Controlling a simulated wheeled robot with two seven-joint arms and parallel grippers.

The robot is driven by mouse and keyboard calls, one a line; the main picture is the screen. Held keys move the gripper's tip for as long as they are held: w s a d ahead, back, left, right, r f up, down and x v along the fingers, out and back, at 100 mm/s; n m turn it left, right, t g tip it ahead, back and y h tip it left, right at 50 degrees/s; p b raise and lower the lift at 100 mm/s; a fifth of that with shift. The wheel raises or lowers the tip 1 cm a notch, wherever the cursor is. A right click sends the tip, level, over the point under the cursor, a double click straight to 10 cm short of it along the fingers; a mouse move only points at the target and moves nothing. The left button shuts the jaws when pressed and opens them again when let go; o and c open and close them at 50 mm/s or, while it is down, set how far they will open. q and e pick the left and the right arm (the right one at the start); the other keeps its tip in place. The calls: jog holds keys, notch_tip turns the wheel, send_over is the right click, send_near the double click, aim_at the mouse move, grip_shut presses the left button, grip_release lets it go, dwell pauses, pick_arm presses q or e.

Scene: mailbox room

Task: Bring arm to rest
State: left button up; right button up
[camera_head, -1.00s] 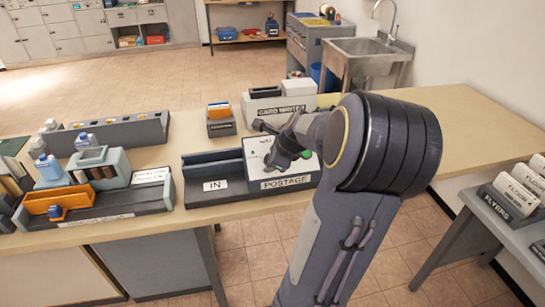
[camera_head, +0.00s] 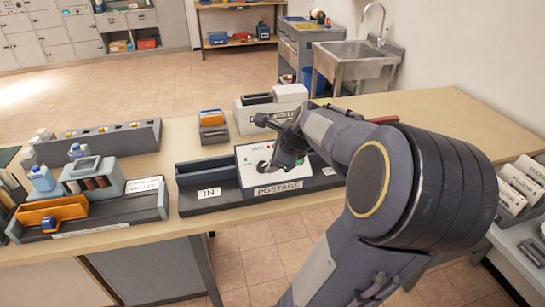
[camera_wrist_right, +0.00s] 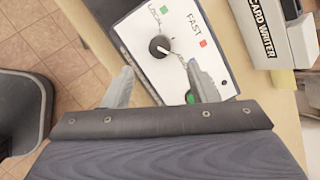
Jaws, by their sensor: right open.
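My right arm reaches in from the right over the counter. Its right gripper (camera_head: 276,158) hangs over the white postage panel (camera_head: 253,180), partly hiding it. In the right wrist view the right gripper (camera_wrist_right: 161,84) is open, with two grey fingers apart and nothing between them. Beyond the fingertips is the panel (camera_wrist_right: 152,74) with a black round knob (camera_wrist_right: 159,47), a green mark by "LOCAL" and a red mark by "FAST". A green button (camera_wrist_right: 190,97) is partly hidden by the right-hand finger. My left gripper is not in view.
The IN tray (camera_head: 208,193) adjoins the panel. The card writer (camera_head: 250,122) and a small orange-card box (camera_head: 212,127) stand behind it. A grey stand with an orange tray (camera_head: 50,211) is at left. The counter right of the card writer (camera_head: 440,110) is mostly clear.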

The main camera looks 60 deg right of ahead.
dwell(0.5)
jog(key=w+a+n+y, duration=0.2)
jog(key=a+n+y, duration=0.3)
jog(key=a+n, duration=1.4)
jog(key=s+a+f+n+y, duration=0.1)
jog(key=s+a+f+n, duration=0.1)
jog(key=a+n, duration=0.3)
jog(key=s+a+f+n+g+y, duration=0.1)
jog(key=s+a+n, duration=0.3)
jog(key=a, duration=0.6)
jog(key=shift+s+f+n, duration=0.25)
jog(key=shift+f+n, duration=0.25)
jog(key=shift+n, duration=0.6)
